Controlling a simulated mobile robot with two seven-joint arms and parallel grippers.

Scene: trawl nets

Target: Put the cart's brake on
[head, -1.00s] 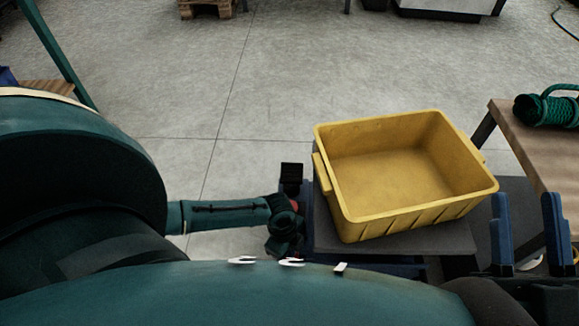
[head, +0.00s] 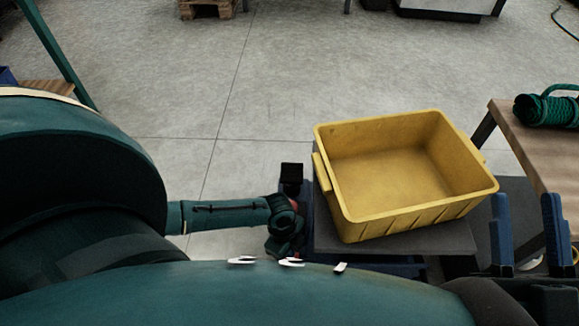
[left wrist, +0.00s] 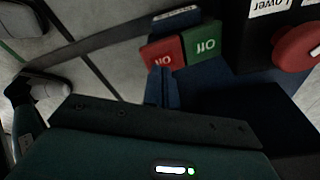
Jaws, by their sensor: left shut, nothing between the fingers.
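The cart's dark grey deck (head: 440,238) carries a yellow tub (head: 408,215). In the left wrist view a red pad (left wrist: 163,54) marked ON and a green pad (left wrist: 202,43) marked OFF sit side by side, their lettering upside down. My left gripper (left wrist: 160,74) is shut and empty, its blue fingertips at the near edge of the red pad; I cannot tell whether they touch. In the head view my left gripper (head: 285,228) is beside the cart's left edge, its fingertips hidden. My right gripper (head: 525,197) stands open and empty at the right.
A round red knob (left wrist: 298,48) stands right of the pads, near a label reading Lower. A wooden table (head: 515,140) with a coil of green rope (head: 550,110) is right of the cart. The floor (head: 270,90) beyond the cart is open.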

